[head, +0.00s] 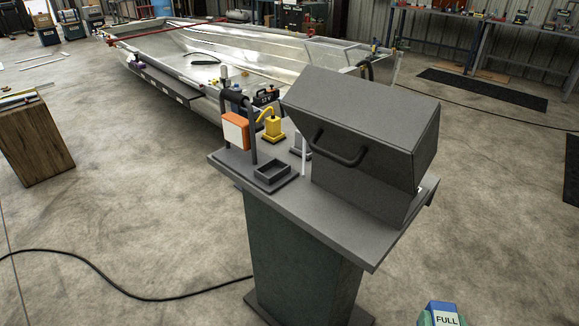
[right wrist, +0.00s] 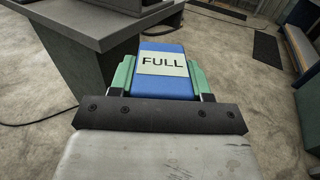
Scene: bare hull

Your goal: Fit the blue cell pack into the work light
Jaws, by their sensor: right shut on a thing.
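The blue cell pack (right wrist: 163,87) carries a white label reading FULL. My right gripper (right wrist: 164,74) is shut on it, with green fingers along both sides. In the head view the pack (head: 443,320) shows at the bottom edge, low and right of the pedestal, away from the bench top. What looks like the work light (head: 235,131), an orange housing with a pale face, is on a dark post at the left of the bench top. An empty open dark tray (head: 272,171) sits on its base. My left gripper is not in view.
A large dark box with a handle (head: 360,125) covers the right of the grey bench top (head: 345,222). A yellow unit with a cable (head: 273,129) and a 12 V box (head: 266,97) stand behind the post. A black cable (head: 100,275) crosses the floor.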

